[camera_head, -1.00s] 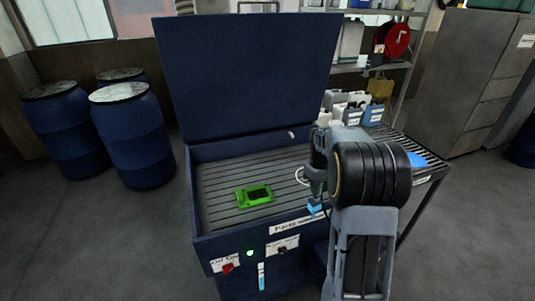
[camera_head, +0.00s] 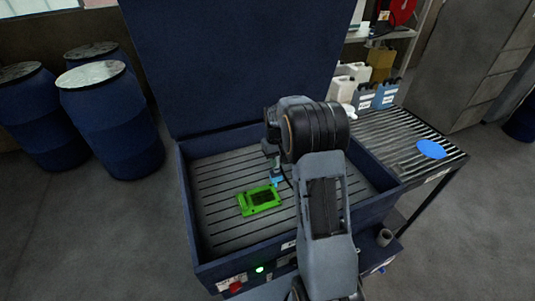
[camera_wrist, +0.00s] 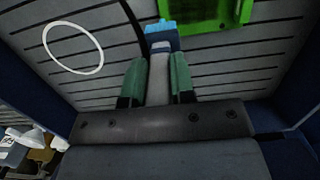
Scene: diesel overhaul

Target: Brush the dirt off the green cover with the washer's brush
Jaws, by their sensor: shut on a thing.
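The green cover (camera_head: 260,200) lies on the slatted floor of the blue parts washer (camera_head: 189,215), with dark dirt on its upper face. It also shows at the top of the wrist view (camera_wrist: 205,12). The brush (camera_wrist: 161,45) has a pale handle and a blue head. My gripper (camera_wrist: 158,82), with green fingers, is shut on the brush handle. In the head view the brush's blue head (camera_head: 277,180) is close by the cover's upper right side. I cannot tell whether the bristles touch the cover.
The washer's raised lid (camera_head: 240,60) stands behind the basin. A white ring (camera_wrist: 73,47) lies on the slats. Blue drums (camera_head: 105,115) stand at the left.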

